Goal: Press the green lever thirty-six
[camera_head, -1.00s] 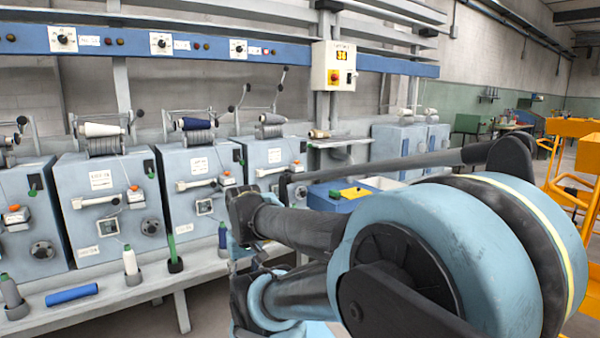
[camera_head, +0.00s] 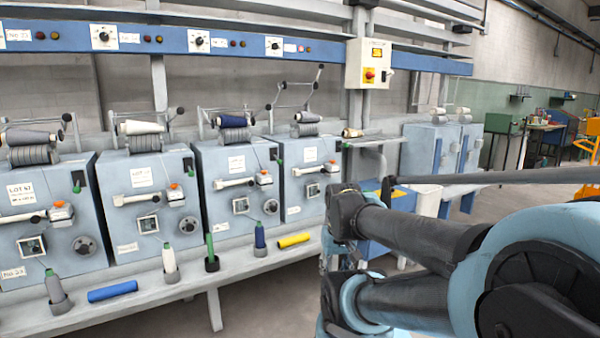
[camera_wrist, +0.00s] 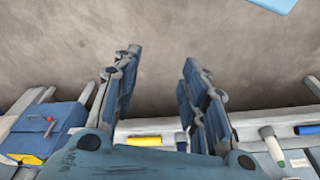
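Several pale blue spinning machines stand in a row in the head view. Each has a small dark switch plate with a green lever near its upper right front, such as one lever (camera_head: 77,187) on the leftmost machine, another lever (camera_head: 188,172) and a third lever (camera_head: 278,160). I cannot read the number thirty-six on any label. My gripper (camera_wrist: 162,72) is open and empty in the wrist view, its two blue fingers spread apart over the floor. It touches no lever, and no green lever can be made out there. My folded arm covers the right of the head view.
A grey shelf (camera_head: 180,293) along the machines holds a blue tube (camera_head: 112,291), a yellow tube (camera_head: 294,241) and upright bobbins. A control box (camera_head: 368,64) hangs on a post. A blue box (camera_wrist: 48,131) shows in the wrist view. The floor (camera_wrist: 240,50) is clear.

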